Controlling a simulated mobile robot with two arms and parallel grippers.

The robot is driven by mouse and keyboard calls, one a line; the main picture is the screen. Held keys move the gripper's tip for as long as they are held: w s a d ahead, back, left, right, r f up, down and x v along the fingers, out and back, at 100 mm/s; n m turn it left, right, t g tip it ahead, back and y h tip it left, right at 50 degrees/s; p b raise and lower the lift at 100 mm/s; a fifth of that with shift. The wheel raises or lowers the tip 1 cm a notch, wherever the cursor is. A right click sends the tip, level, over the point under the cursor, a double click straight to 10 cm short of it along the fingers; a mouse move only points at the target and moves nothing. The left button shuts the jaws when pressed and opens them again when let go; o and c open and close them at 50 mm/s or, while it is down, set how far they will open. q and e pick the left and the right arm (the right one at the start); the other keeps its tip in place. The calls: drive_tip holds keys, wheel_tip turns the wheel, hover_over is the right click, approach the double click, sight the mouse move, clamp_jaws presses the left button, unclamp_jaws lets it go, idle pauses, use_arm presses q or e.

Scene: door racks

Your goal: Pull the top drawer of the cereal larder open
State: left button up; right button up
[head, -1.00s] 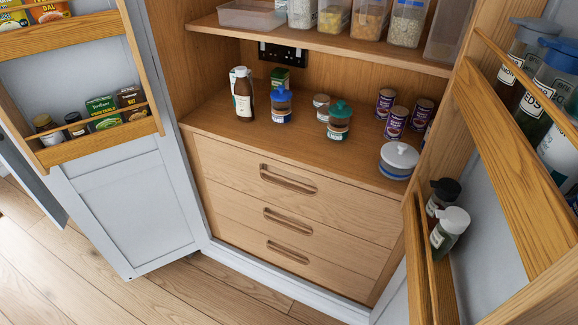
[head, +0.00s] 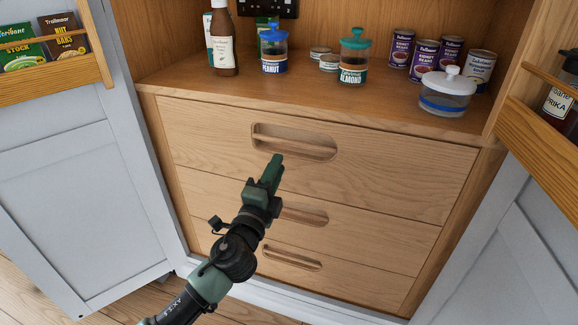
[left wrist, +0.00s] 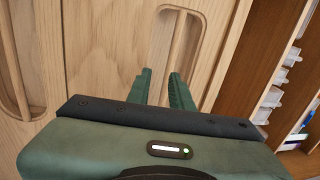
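The top drawer (head: 400,160) of the larder is shut, its wooden front flush with the frame. Its long recessed handle slot (head: 294,142) is in the upper middle of the front. My left gripper (head: 275,165) is in front of the drawer, just below the slot in the head view. In the left wrist view its two green fingers (left wrist: 158,76) stand apart with nothing between them, pointing at the slot (left wrist: 178,40). I see no contact with the slot. My right gripper is not in view.
Two more shut drawers with slots lie below, the middle one (head: 385,222) partly behind my arm. Jars, a sauce bottle (head: 223,40), cans and a white-lidded pot (head: 447,92) stand on the shelf above. Open doors with racks flank the larder on both sides.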

sight(289, 143)
use_arm(q)
drive_tip(key=x, duration=0.2)
drive_tip(key=r+x, duration=0.1)
drive_tip(key=x, duration=0.4)
drive_tip(key=shift+w+d+r+b, duration=0.1)
drive_tip(key=shift+d+r+b, duration=0.2)
drive_tip(key=shift+d+b, duration=0.15)
clamp_jaws()
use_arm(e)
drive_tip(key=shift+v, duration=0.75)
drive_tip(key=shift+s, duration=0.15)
